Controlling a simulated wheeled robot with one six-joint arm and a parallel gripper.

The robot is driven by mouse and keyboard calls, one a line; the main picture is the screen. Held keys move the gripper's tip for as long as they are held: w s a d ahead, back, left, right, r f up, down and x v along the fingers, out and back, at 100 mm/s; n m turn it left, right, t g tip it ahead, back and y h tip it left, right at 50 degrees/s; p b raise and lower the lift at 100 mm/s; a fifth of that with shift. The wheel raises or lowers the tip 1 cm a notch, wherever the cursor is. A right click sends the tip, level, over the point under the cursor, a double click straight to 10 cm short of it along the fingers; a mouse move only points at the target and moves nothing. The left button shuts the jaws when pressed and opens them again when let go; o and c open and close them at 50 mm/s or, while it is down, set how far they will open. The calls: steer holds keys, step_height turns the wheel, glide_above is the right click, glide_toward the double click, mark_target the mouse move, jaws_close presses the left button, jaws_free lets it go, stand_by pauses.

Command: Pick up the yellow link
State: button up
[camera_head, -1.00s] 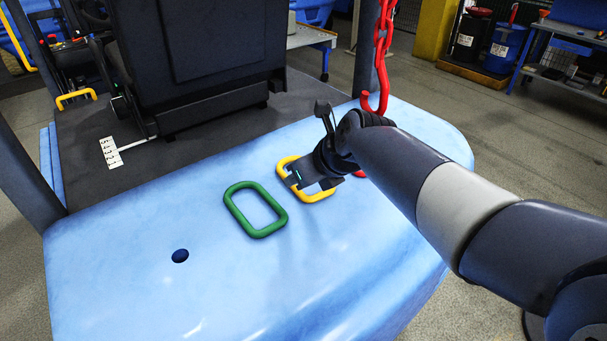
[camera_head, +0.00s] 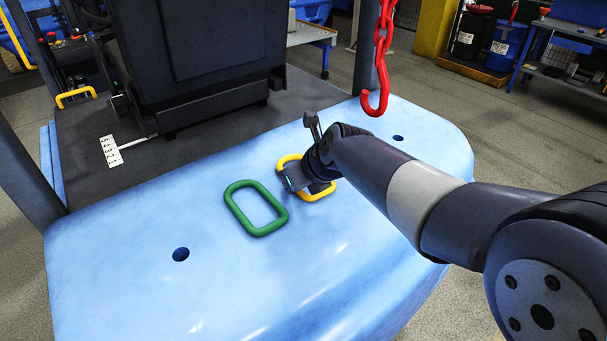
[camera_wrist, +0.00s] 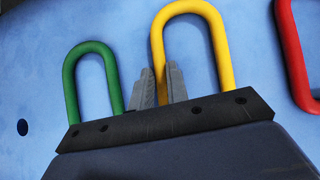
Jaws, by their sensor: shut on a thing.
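The yellow link (camera_head: 322,193) is an oblong ring on the light blue counterweight surface, right of the green link (camera_head: 270,197). It seems to lie on the surface. My gripper (camera_head: 292,178) is over its middle and hides part of it. In the wrist view, my gripper's grey fingers (camera_wrist: 160,86) are shut on the left long side of the yellow link (camera_wrist: 222,58), one finger on each side of the bar. The link's rounded far end is clear of the fingers, and its near end is hidden behind the gripper body.
The green link (camera_wrist: 70,75) is close left of my fingers. A red link (camera_wrist: 289,48) lies right; my arm hides it in the head view. A red chain and hook (camera_head: 376,104) hang behind my arm. The blue counterweight (camera_head: 120,270) has bare room at front left.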

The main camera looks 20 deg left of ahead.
jaws_close()
steer(key=shift+w+r, duration=0.1)
steer(key=shift+r, duration=0.2)
steer(key=shift+r+p, duration=0.45)
steer(key=shift+p, duration=0.15)
steer(key=shift+r, duration=0.1)
